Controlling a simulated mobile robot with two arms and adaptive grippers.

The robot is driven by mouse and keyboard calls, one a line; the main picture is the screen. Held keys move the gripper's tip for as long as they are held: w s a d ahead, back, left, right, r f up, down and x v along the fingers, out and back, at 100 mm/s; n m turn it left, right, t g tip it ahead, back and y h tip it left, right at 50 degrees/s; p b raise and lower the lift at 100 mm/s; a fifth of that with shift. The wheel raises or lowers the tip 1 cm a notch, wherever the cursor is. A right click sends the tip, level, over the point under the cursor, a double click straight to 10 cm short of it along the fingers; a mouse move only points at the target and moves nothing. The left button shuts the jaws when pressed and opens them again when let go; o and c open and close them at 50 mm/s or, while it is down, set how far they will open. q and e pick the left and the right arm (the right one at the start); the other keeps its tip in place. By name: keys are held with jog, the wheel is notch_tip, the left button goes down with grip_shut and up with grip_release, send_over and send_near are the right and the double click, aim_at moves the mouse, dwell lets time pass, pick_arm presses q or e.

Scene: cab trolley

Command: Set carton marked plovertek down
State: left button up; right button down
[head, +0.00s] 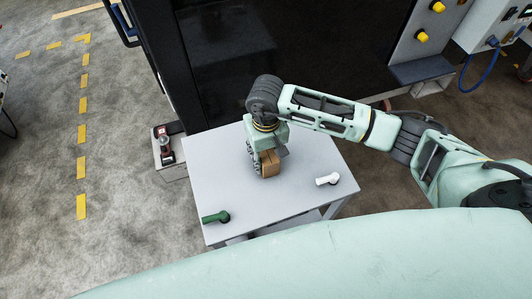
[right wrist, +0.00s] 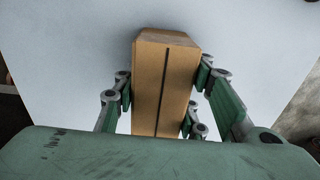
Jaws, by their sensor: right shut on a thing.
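A brown cardboard carton (head: 270,163) is at the middle of the light grey trolley top (head: 220,170). In the right wrist view the carton (right wrist: 164,85) stands between the fingers, with a dark line down its face. No marking can be read on it. My right gripper (head: 262,165) comes down from above and is shut on the carton; in the right wrist view its fingers (right wrist: 163,98) press on both sides. I cannot tell whether the carton's underside touches the trolley top. My left gripper is not in view.
A green handled object (head: 216,217) lies at the trolley's front left corner and a white one (head: 327,179) at the right. A low stand with a red and black tool (head: 166,155) is beside the trolley's left edge. A dark machine cabinet (head: 260,70) stands behind. The top's left part is clear.

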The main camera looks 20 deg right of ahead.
jog(key=shift+f, duration=0.15)
jog(key=c, duration=1.1)
grip_release()
